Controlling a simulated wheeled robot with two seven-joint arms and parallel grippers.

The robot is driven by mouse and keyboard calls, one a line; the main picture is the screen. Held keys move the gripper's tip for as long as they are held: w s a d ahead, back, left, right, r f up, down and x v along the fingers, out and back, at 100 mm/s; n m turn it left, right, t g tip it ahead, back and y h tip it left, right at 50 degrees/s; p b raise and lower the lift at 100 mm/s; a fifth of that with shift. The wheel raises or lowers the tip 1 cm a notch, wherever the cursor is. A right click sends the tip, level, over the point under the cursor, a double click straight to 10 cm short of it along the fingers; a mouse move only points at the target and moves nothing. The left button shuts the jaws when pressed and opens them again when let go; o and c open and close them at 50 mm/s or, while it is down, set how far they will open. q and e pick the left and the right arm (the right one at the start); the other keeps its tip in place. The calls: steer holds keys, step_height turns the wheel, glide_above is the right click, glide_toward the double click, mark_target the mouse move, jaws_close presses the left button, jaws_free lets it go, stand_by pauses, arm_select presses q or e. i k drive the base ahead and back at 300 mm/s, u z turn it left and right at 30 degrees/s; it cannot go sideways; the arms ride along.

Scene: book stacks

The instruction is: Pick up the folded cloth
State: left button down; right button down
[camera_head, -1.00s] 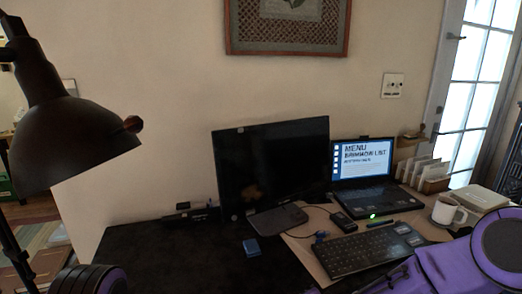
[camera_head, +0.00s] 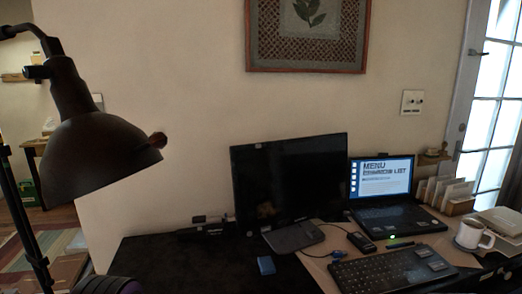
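I cannot make out a folded cloth for certain. A flat, pale beige stack (camera_head: 497,226) lies at the right end of the desk, behind the white mug; I cannot tell whether it is cloth or books. A small blue block-like thing (camera_head: 266,265) lies on the dark desk in front of the monitor. Neither gripper shows. Only a dark rounded part of my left arm shows at the bottom left.
A black lamp (camera_head: 95,150) stands large at the left. The desk (camera_head: 190,265) holds a monitor (camera_head: 290,180), a laptop (camera_head: 385,185), a keyboard (camera_head: 390,275), a white mug (camera_head: 472,235) and a letter holder (camera_head: 445,195). The desk's left part is mostly clear.

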mark_target(266, 263)
steer(key=k, duration=0.65)
steer(key=z, duration=0.55)
steer(key=i, duration=1.35)
steer(key=u, duration=0.65)
